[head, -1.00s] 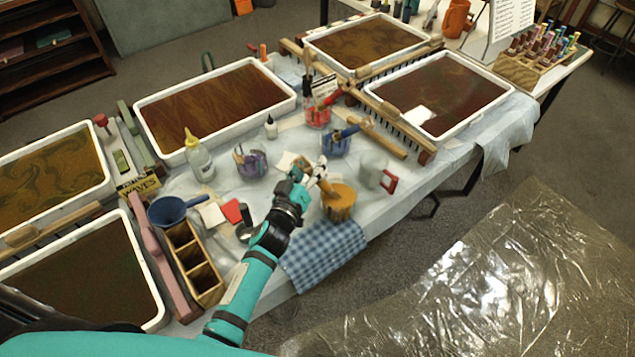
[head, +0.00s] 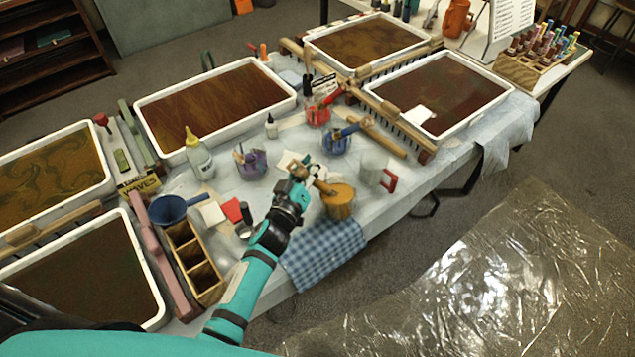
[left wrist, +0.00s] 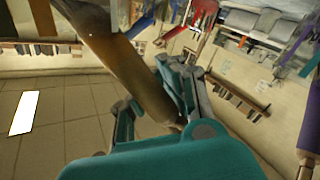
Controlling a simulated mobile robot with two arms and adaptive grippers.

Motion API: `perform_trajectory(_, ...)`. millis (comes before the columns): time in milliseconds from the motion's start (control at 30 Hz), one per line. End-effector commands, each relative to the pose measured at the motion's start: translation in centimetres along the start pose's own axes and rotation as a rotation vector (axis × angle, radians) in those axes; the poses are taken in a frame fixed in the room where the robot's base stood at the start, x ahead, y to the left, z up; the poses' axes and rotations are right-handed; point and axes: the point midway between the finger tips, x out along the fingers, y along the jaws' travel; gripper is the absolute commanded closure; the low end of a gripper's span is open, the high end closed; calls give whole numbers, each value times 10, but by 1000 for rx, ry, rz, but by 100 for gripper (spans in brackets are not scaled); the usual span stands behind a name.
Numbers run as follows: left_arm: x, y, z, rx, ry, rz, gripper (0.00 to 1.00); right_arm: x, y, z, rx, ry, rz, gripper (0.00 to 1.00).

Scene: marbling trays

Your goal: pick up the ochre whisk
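The ochre whisk (head: 324,187) is in my left gripper (head: 304,176), just left of the ochre pot (head: 340,205) and at about its rim height in the head view. It is tilted, its lower end towards the pot; I cannot tell whether that end is still inside the rim. In the left wrist view the whisk's brown shaft (left wrist: 142,80) runs diagonally between the teal and grey fingers (left wrist: 158,105), which are closed around it. Its far end leaves that picture at the top left. My right gripper is not in view.
A blue checked cloth (head: 325,255) lies in front of the pot. A grey mug (head: 372,170) with a red handle stands to its right. A purple pot (head: 251,165) and a blue pot (head: 336,143) stand behind. A wooden divided box (head: 193,262) is at the left.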

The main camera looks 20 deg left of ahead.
Motion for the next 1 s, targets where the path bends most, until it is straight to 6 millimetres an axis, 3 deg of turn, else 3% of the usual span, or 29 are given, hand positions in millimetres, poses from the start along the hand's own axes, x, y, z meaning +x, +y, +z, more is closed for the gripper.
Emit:
perform_trajectory(367, 0, 2, -4, 1, 2, 1, 100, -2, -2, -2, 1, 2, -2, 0)
perform_trajectory(800, 0, 44, -72, 1, 4, 5, 100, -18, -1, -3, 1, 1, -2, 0)
perform_trajectory(1000, 0, 52, -86, -2, 2, 3, 100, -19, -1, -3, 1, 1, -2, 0)
